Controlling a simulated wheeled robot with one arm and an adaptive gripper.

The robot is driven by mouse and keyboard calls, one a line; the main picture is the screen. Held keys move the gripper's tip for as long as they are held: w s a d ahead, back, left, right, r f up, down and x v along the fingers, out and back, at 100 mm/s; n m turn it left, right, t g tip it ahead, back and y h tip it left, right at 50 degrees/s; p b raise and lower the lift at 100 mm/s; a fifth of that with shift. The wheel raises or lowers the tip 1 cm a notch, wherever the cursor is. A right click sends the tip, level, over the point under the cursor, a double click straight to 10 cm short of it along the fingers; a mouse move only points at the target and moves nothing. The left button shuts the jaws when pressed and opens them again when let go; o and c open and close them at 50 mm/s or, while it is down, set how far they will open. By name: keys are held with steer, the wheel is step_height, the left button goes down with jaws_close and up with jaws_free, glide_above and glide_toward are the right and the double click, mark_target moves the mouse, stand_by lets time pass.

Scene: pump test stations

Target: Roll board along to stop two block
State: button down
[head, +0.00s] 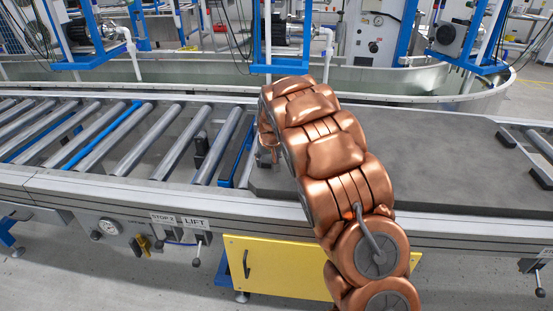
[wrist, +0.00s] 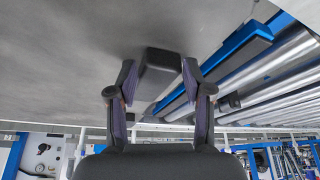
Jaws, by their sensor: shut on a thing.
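The board (head: 430,160) is a flat dark grey slab lying on the roller conveyor, in the middle and right of the head view. It also fills the upper left of the wrist view (wrist: 60,60). My gripper (wrist: 157,76) is shut on a black block (wrist: 163,62) at the board's edge, one finger on each side of it. In the head view my copper arm hides most of the gripper and that block. The STOP 2 label (head: 163,218) is on the front rail, left of the board. A small dark upright block (head: 201,148) stands between the rollers above it.
Bare rollers (head: 130,138) run left of the board, with blue bars between some of them. Several black blocks (head: 506,139) sit at the board's right end. A LIFT label (head: 196,223) and small levers are on the front rail. A yellow panel (head: 280,268) stands below.

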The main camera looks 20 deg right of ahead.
steer(key=w+a+p, duration=0.3)
steer(key=w+a, duration=0.3)
steer(key=a, duration=0.4)
stand_by(0.5)
steer(key=shift+d+r, duration=0.1)
steer(key=shift+w+a, duration=0.5)
steer(key=shift+a, duration=0.45)
steer(key=shift+w+a, duration=0.5)
steer(key=shift+a, duration=0.45)
steer(key=shift+w+a, duration=0.5)
steer(key=shift+a, duration=0.45)
